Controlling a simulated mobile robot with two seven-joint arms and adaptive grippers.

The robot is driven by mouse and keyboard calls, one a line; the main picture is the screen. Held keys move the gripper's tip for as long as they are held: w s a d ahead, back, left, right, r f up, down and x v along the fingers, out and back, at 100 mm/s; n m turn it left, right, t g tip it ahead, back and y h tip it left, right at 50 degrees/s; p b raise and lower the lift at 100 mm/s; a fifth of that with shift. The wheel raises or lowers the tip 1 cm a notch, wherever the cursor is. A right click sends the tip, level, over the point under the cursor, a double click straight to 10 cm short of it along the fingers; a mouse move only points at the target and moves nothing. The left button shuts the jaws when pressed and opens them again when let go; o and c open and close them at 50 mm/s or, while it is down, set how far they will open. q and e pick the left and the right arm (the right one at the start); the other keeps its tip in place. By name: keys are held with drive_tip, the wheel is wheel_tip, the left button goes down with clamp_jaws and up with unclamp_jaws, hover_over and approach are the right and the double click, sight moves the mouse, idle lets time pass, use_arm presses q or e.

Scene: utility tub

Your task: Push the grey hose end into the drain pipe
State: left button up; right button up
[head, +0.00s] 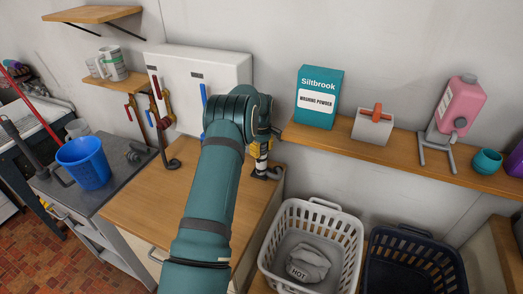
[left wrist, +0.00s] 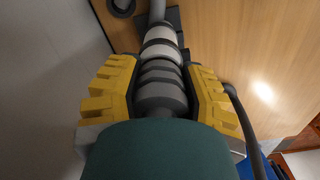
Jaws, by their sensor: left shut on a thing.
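My left gripper (head: 262,158) is at the right side of the wooden worktop, mostly hidden behind my arm in the head view. In the left wrist view its yellow fingers (left wrist: 162,92) are shut on the grey ribbed hose end (left wrist: 161,88). Beyond the fingers are a white ring (left wrist: 163,48) and a narrower grey pipe (left wrist: 157,10), in line with the hose end. I cannot tell whether the hose end is inside the drain pipe or only touching it. A dark base (head: 264,172) shows below the gripper in the head view. My right gripper is not in view.
A shelf (head: 400,160) with washing powder (head: 318,97) is to the right, above a white basket (head: 345,235). The worktop left of my arm is mostly clear.

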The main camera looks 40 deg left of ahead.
use_arm(q)
drive_tip(key=shift+r, duration=0.1)
drive_tip(key=shift+r+p, duration=1)
drive_tip(key=shift+r, duration=0.65)
drive_tip(key=shift+f+b, duration=1.05)
drive_tip(key=shift+f, duration=0.75)
drive_tip(key=shift+f, duration=0.15)
idle(0.5)
drive_tip(key=shift+r, duration=0.35)
drive_tip(key=shift+r+p, duration=0.95)
drive_tip(key=shift+r, duration=0.65)
